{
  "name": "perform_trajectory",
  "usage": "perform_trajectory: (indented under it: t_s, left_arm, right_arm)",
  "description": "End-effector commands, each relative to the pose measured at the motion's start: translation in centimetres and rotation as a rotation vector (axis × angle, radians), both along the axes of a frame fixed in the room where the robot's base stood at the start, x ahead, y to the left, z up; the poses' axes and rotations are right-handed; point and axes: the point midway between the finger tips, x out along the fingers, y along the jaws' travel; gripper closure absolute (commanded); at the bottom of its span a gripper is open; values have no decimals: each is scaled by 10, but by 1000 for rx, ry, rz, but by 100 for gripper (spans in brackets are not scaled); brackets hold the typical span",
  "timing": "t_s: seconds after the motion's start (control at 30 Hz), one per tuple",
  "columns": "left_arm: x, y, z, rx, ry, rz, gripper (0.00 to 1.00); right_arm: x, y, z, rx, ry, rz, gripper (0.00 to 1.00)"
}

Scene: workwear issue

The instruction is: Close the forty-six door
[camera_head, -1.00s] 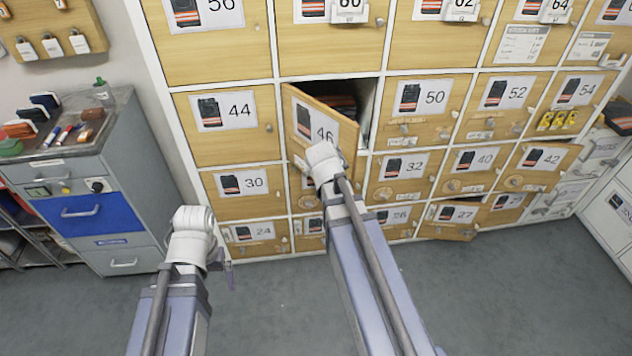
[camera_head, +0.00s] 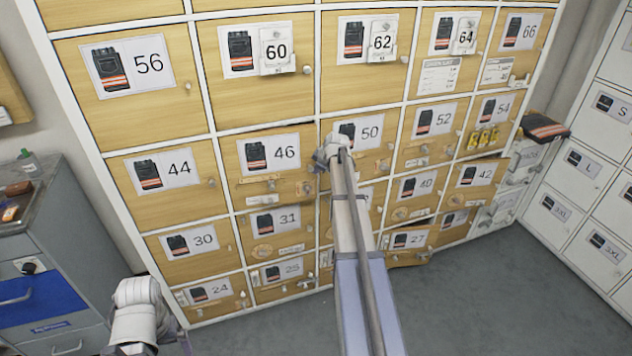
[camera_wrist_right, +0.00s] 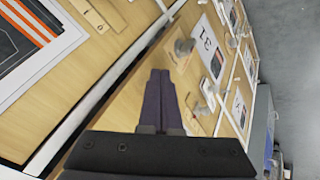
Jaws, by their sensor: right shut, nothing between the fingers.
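The forty-six door (camera_head: 255,185) is a light wood locker door with a white "46" label and vest picture. In the right wrist view the right fingers (camera_wrist_right: 160,78) are shut and empty in front of the wooden fronts; contact cannot be told. My left gripper is mostly hidden behind its white wrist, low at left (camera_head: 183,340).
Door 27 (camera_head: 410,240) stands ajar low on the locker front. The grey floor (camera_head: 500,295) in front is clear.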

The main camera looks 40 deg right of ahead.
Motion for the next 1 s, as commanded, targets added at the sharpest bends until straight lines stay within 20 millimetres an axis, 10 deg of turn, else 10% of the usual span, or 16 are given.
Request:
perform_trajectory:
  t_s: [0.3, 1.0]
  left_arm:
    - [0, 0, 0, 0, 0, 0, 0]
    - [0, 0, 0, 0, 0, 0, 0]
  right_arm:
    - [35, -18, 0, -1, 0, -1, 100]
    - [42, -18, 0, 0, -4, 0, 100]
